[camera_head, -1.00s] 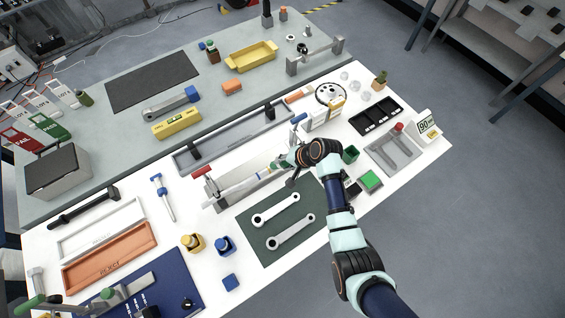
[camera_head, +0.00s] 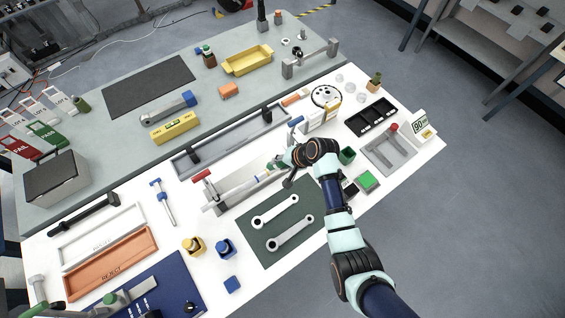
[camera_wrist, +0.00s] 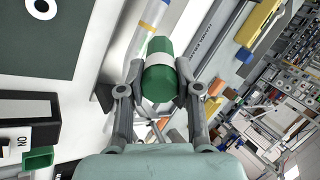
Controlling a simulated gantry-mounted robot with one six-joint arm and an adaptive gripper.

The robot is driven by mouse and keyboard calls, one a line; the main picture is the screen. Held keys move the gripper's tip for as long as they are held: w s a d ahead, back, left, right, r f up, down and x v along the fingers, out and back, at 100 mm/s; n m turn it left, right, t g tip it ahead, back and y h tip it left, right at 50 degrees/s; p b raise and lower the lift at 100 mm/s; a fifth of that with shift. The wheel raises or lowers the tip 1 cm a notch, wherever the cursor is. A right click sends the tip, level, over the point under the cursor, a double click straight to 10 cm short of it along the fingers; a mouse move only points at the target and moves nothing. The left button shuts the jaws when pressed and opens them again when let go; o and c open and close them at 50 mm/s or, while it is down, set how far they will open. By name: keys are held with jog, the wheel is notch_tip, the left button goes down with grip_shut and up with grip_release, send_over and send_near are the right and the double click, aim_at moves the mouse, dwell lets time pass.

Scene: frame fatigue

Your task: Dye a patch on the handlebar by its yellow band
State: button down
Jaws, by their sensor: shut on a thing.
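The handlebar (camera_head: 239,190) is a pale tube lying along a grey fixture with a red-handled clamp at its left end. In the wrist view its yellow band (camera_wrist: 147,26) shows beside a blue band, just beyond the gripper. My gripper (camera_wrist: 152,86) is shut on a green cylinder with a white band (camera_wrist: 160,86), apparently a dye marker. The cylinder's far end overlaps the tube in this view; I cannot tell whether it touches. In the head view my gripper (camera_head: 281,165) is over the handlebar's right part and hides some of it. No dyed patch can be made out.
A long grey tray (camera_head: 225,145) lies behind. Yellow and blue bottles stand front left.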

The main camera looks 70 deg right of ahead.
jog(key=shift+r+p, duration=2.7)
jog(key=shift+r, duration=0.2)
